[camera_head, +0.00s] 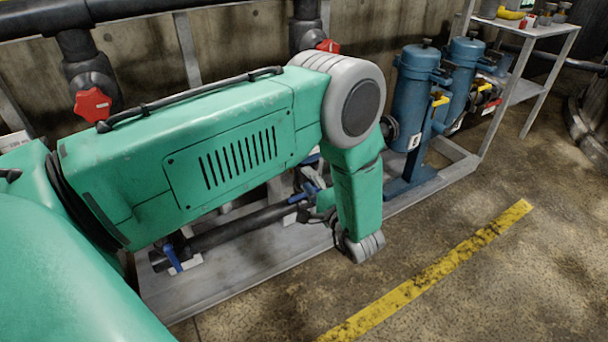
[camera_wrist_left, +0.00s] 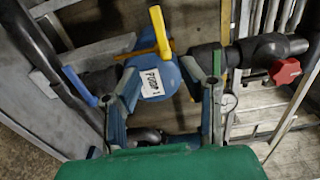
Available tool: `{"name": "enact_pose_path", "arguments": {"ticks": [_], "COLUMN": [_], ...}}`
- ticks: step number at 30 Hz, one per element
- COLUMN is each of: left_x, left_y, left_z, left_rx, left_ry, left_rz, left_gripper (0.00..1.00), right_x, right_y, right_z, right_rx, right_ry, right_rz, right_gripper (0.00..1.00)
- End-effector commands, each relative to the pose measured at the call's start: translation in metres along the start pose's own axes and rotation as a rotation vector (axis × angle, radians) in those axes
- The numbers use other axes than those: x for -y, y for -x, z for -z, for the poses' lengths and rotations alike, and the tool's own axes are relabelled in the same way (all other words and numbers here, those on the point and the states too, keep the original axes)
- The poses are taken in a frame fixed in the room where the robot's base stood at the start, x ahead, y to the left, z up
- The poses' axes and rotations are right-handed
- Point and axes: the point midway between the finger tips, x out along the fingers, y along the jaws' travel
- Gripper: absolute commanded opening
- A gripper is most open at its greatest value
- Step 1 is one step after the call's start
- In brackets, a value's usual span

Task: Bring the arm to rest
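My left arm is green with grey joints. It reaches in from the left of the head view and bends downward at the elbow. My left gripper (camera_wrist_left: 160,88) shows in the left wrist view with its two fingers spread apart and nothing visibly clamped between them. Beyond and between the fingers is a round blue body labelled "PUMP 1" (camera_wrist_left: 152,82) with a yellow lever (camera_wrist_left: 161,32). I cannot tell whether the fingers touch it. In the head view the gripper is mostly hidden behind my forearm. My right gripper is not in view.
Red valve knobs (camera_head: 92,104) sit on dark pipes along the wall. Blue filter housings (camera_head: 413,98) stand on a grey platform (camera_head: 232,285) beside my forearm. A metal shelf (camera_head: 530,29) stands at the back right. Open floor with a yellow line (camera_head: 435,272) lies to the right.

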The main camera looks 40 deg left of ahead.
Motion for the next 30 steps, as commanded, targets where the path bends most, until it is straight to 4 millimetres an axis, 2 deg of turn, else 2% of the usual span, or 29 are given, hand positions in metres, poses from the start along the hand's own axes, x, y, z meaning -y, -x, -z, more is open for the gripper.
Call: {"name": "enact_pose_path", "arguments": {"ticks": [15,19,23,25,28,30], "left_x": [0.000,-0.007,-0.032,-0.055,-0.089,-0.109], "left_y": [0.001,-0.001,0.004,0.015,0.045,0.073], "left_z": [0.000,-0.001,-0.005,-0.016,-0.047,-0.080], "left_rx": [-0.001,-0.057,-0.224,-0.313,-0.363,-0.331], "left_ry": [0.000,0.036,0.154,0.231,0.323,0.363], "left_rz": [0.000,-0.032,-0.187,-0.349,-0.645,-0.867], "left_gripper": [0.35,0.35,0.35,0.35,0.35,0.35], "right_x": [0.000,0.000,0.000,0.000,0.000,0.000], "right_y": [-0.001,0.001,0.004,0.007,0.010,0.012], "right_z": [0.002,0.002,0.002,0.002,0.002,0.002], "right_rx": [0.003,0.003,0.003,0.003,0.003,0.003], "right_ry": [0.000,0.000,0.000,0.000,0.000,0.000], "right_rz": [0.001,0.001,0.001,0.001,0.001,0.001], "right_gripper": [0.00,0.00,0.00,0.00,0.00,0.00]}}
